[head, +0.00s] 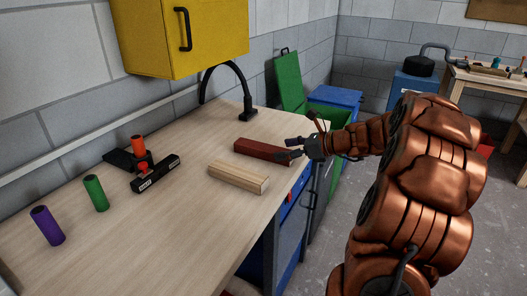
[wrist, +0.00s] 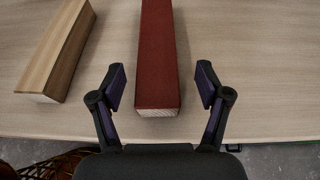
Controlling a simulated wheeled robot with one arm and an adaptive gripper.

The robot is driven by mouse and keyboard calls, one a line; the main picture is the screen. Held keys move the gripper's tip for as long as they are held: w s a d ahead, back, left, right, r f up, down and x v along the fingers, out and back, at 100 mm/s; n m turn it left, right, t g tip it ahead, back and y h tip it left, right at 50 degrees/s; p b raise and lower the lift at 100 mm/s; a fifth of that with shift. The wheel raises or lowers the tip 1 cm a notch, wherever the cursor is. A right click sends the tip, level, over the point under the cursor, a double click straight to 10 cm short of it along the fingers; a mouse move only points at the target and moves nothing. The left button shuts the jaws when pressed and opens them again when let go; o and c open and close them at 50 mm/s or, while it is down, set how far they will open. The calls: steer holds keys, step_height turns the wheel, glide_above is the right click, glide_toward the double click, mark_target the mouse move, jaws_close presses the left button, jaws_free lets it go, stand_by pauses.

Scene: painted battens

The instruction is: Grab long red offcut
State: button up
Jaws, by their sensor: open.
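The long red offcut (head: 264,151) lies flat on the wooden bench near its right edge. In the wrist view the red offcut (wrist: 158,55) runs away from me, its pale cut end facing me. My gripper (head: 294,148) is at the near end of the offcut. In the wrist view my gripper (wrist: 161,87) is open, with one finger on each side of the red offcut's end and a gap on both sides. A plain wood offcut (head: 238,176) lies beside the red one, and it also shows left of my gripper in the wrist view (wrist: 58,50).
A black curved lamp (head: 245,110) stands behind. A yellow cabinet (head: 180,40) hangs above.

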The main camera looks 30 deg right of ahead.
mark_target(272, 149)
steer(key=x, duration=0.5)
steer(key=shift+w+a+r, duration=0.1)
steer(key=shift+a+r, duration=0.15)
steer(key=shift+a, duration=0.05)
steer(key=shift+c, duration=0.4)
steer(key=c, duration=1.2)
steer(key=shift+r, duration=0.1)
steer(key=shift+c, duration=0.2)
